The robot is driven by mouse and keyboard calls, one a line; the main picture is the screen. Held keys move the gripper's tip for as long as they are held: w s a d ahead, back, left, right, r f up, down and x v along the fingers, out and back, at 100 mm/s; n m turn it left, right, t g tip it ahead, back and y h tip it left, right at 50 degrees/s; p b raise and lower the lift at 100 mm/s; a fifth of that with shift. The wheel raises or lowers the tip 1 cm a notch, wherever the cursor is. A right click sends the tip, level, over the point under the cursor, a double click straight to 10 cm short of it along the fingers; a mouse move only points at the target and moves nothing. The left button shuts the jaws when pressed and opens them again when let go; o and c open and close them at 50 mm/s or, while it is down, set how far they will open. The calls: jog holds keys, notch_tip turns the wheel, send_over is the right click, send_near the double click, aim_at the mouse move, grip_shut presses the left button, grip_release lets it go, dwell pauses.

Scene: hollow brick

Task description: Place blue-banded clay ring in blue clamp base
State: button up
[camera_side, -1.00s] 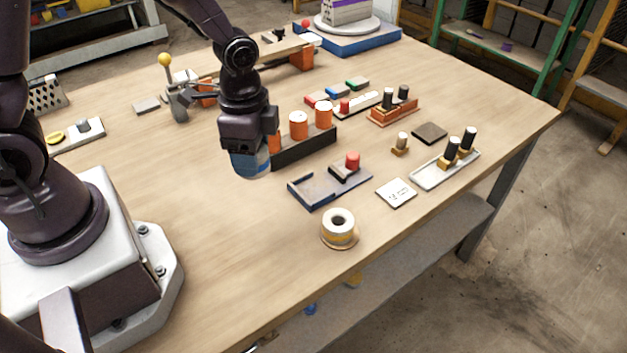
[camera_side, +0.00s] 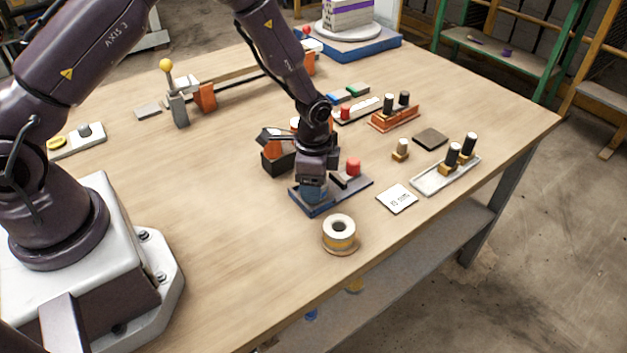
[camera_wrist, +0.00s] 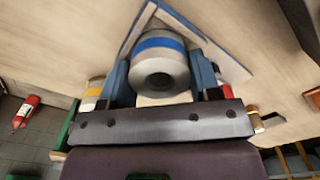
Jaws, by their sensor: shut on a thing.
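The blue-banded clay ring (camera_wrist: 157,43) is grey with a bright blue stripe and a dark central hole. In the wrist view it sits between the two blue fingers of my gripper (camera_wrist: 162,80), which is shut on it. In the side view my gripper (camera_side: 313,192) points down over the left part of the blue clamp base (camera_side: 327,207), and its fingers mostly hide the ring. The base's angled rim (camera_wrist: 136,30) shows around the ring in the wrist view. I cannot tell whether the ring touches the base's floor.
A red knob (camera_side: 353,166) stands on the base's right part, close to my gripper. A yellow-banded ring (camera_side: 339,231) stands in front. A white card (camera_side: 397,198) and a white tray (camera_side: 445,175) with black-topped pegs lie to the right. The table's front left is clear.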

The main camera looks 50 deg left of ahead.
jog(key=shift+f, duration=0.2)
jog(key=o, duration=1.1)
jog(key=shift+c, duration=0.2)
jog(key=s+a+r+n+t, duration=0.15)
jog(key=s+r, duration=0.25)
jog(key=r, duration=0.9)
jog(key=s+r+n+t, duration=0.1)
jog(key=s+r+n, duration=0.15)
jog(key=r, duration=1.05)
jog(key=s+r+n+t, duration=0.1)
jog(key=s+r+n, duration=0.1)
jog(key=s, duration=0.5)
jog(key=s+r+n+t, duration=0.2)
jog(key=s+r+n, duration=0.1)
jog(key=s, duration=0.4)
jog(key=shift+s+a+r, duration=0.25)
jog(key=shift+s+r, duration=0.05)
jog(key=shift+r, duration=0.6)
